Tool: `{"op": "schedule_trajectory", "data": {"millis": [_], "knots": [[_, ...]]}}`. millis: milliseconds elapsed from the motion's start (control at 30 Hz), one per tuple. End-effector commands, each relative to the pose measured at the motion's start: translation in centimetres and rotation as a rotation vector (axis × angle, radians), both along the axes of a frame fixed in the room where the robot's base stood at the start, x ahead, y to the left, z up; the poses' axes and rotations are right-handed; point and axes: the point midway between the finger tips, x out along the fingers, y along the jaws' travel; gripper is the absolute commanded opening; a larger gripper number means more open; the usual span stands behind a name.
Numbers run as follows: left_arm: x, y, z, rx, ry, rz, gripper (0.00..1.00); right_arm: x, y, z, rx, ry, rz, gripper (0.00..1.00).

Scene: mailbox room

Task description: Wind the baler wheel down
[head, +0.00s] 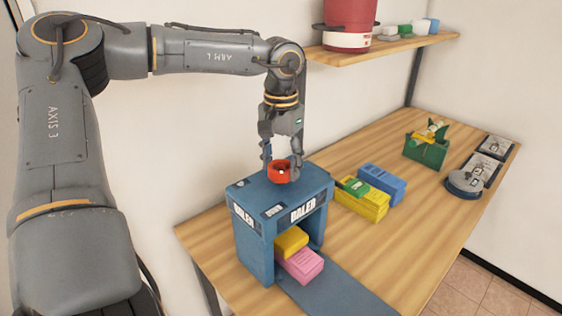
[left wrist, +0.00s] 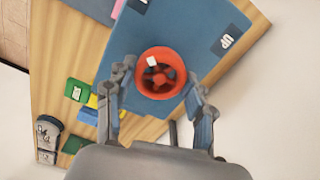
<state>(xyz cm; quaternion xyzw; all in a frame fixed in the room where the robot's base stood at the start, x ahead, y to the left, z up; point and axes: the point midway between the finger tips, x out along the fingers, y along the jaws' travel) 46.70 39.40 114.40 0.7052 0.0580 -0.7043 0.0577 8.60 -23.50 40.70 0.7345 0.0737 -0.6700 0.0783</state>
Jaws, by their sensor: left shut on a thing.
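The blue baler (head: 262,222) stands on the wooden table, with "BALER" labels on its faces. Its red wheel (head: 280,172) sits on top. My left gripper (head: 281,168) comes down from above and is shut on the wheel, a finger on either side. In the left wrist view the red wheel (left wrist: 161,73) lies between the two fingers, with a small white mark on its rim. An "UP" label (left wrist: 228,40) shows on the baler top beside it. A yellow bundle (head: 291,242) and a pink bundle (head: 301,264) lie stacked in the baler's opening. My right gripper is not in view.
Yellow (head: 362,201) and blue (head: 382,184) bundles lie right of the baler. A green box (head: 425,151) and several grey items stand farther right on the table (head: 400,245). A shelf (head: 375,49) with a red container (head: 349,25) hangs above.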

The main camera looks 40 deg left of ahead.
Motion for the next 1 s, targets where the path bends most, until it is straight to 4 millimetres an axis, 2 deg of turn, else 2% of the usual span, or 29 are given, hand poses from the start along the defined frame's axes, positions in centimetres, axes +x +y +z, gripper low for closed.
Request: {"op": "schedule_trajectory", "data": {"millis": [300,767,800,900,1000], "knots": [[-0.25,-0.08,-0.32,-0.004,0.011,-0.097,0.22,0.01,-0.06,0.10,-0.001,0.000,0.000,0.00],[-0.24,-0.08,-0.33,-0.004,0.011,-0.110,0.22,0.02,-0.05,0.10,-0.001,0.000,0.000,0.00],[-0.24,-0.08,-0.33,-0.004,0.011,-0.110,0.58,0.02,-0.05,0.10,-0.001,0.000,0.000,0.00],[-0.19,-0.05,-0.28,-0.002,0.009,-0.109,0.77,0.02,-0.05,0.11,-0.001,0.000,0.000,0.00],[-0.13,-0.04,-0.20,-0.002,0.006,-0.108,0.77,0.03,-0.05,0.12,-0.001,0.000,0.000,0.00]]}}
